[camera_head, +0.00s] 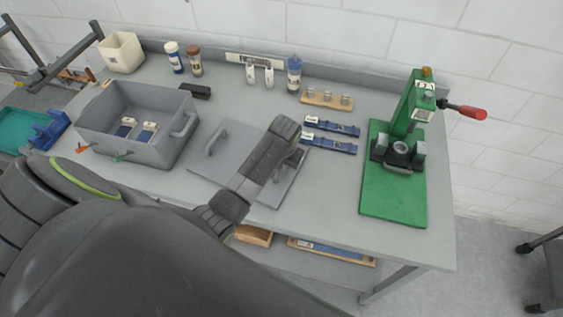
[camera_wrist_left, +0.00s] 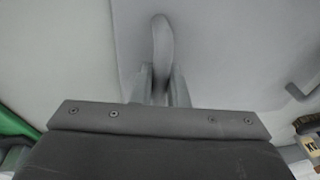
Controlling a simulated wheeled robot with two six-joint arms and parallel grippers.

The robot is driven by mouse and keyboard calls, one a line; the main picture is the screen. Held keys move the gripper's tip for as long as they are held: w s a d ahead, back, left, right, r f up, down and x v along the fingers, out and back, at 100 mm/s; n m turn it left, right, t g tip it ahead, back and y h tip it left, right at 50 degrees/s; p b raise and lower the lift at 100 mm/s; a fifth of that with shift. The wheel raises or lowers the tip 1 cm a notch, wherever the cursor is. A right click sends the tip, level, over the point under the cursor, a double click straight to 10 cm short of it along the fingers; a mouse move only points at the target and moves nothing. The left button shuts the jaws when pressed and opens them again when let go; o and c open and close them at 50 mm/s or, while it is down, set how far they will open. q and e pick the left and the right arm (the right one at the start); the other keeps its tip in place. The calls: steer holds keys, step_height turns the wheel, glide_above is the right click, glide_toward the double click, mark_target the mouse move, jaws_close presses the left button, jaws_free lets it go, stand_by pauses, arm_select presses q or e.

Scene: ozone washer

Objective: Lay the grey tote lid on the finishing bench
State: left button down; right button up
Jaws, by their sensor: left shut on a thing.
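The grey tote lid (camera_head: 225,157) is a flat panel with a raised handle near each end. It lies level on or just above the grey finishing bench (camera_head: 335,205), between the tote and the blue straps; I cannot tell if it fully touches. My left gripper (camera_head: 291,158) reaches over the lid's right part and is shut on its right handle. In the left wrist view the handle (camera_wrist_left: 162,45) rises between the fingertips (camera_wrist_left: 160,85). My forearm hides part of the lid. My right gripper is not in view.
The open grey tote (camera_head: 165,152) holds several small items and stands left of the lid. Two blue straps (camera_head: 330,146) lie to the right, before a wooden block (camera_head: 327,100). A green press (camera_head: 393,190) stands at the right end. Bottles (camera_head: 294,75) line the back.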

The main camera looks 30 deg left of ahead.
arm_select(q)
steer(key=shift+s+f, duration=0.2)
steer(key=shift+f, duration=0.15)
steer(key=shift+s+d+f, duration=0.1)
steer(key=shift+s+f, duration=0.1)
steer(key=shift+f, duration=0.05)
steer(key=c, duration=1.3)
jaws_free()
steer(key=shift+f, duration=0.1)
steer(key=shift+c, duration=0.2)
